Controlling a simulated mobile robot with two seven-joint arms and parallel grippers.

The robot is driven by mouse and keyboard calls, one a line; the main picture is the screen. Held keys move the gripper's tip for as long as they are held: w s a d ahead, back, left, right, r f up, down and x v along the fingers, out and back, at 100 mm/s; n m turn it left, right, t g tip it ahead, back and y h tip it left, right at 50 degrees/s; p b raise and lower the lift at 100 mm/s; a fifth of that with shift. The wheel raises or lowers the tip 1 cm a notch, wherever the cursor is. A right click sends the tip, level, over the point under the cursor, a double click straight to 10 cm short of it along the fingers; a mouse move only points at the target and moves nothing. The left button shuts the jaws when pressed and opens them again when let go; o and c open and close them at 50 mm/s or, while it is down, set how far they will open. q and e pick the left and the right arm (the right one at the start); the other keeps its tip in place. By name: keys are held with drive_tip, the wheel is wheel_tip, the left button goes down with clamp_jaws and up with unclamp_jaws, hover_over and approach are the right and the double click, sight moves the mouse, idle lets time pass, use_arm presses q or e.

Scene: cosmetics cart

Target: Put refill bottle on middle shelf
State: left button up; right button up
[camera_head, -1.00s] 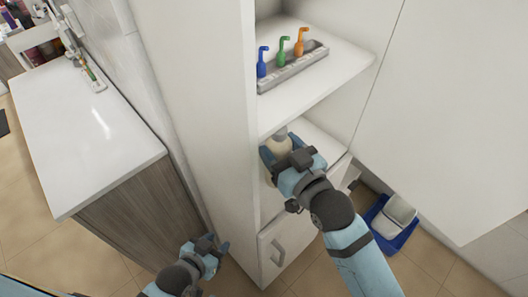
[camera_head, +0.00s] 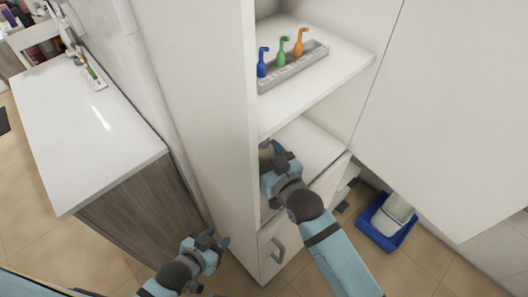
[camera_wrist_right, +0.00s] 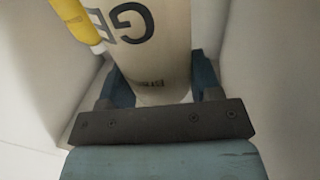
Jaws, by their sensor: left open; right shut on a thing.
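My right gripper (camera_head: 272,165) is inside the compartment below the tray's shelf. It is shut on the refill bottle, a cream bottle with dark lettering (camera_wrist_right: 150,45) that stands between its fingers in the right wrist view. In the head view the bottle is mostly hidden behind the gripper and the cabinet side. The compartment's white shelf surface (camera_head: 315,145) shows to the right of the gripper. I cannot tell whether the bottle's base touches it. My left gripper (camera_head: 216,240) is open and empty, low in front of the cabinet's left side.
A grey tray (camera_head: 295,68) with blue, green and orange pump bottles sits on the shelf above. A white counter (camera_head: 85,130) is at the left. A white door panel (camera_head: 440,110) fills the right. A yellow cylinder (camera_wrist_right: 75,22) is beside the bottle.

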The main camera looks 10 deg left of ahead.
drive_tip(key=shift+f, duration=0.1)
drive_tip(key=o, duration=1.1)
drive_tip(key=v, duration=1.2)
drive_tip(key=shift+b, duration=0.45)
